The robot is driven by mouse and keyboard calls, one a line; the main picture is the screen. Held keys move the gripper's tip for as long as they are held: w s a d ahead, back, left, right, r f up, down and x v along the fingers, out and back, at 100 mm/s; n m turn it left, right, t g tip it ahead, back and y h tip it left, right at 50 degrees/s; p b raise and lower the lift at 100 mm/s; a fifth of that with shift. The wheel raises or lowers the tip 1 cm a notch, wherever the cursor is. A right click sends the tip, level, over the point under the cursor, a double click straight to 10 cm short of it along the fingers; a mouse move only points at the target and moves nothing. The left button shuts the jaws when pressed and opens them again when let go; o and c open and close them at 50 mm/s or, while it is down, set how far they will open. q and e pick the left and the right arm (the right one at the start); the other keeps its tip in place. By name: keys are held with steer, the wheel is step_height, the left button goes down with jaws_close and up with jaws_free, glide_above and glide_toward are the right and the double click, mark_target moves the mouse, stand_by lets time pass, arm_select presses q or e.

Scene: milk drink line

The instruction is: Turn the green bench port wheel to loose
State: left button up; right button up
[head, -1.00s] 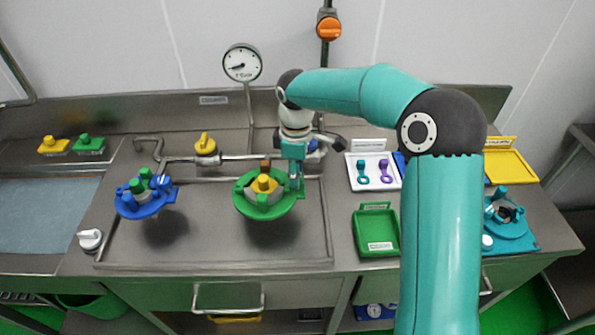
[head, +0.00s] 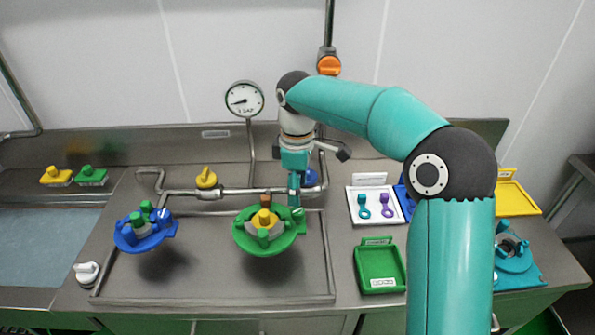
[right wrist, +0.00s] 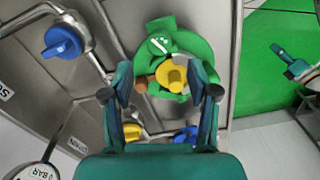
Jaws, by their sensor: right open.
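The green bench port wheel (head: 246,240) is on the right part of the sunken bench panel, with a yellow knob (head: 264,219) at its centre and green lugs around it. My right gripper (head: 296,207) hangs at its upper right edge, pointing down. In the right wrist view the two dark fingers (right wrist: 163,88) are apart with nothing clamped between them. The green wheel (right wrist: 190,42) and yellow knob (right wrist: 172,76) show between and beyond the fingers. A brown piece (right wrist: 141,84) is by the left finger. I cannot tell whether a finger touches the wheel. My left gripper is not seen.
A blue port wheel (head: 135,241) stands at left on the panel. A pipe with a yellow valve (head: 206,178) and a blue valve (head: 309,177) runs behind. A gauge (head: 244,99) stands at the back. A green tray (head: 378,264) and white tray (head: 355,193) lie right.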

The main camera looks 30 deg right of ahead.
mark_target(297, 210)
step_height(297, 210, up, 5)
stand_by(0.7)
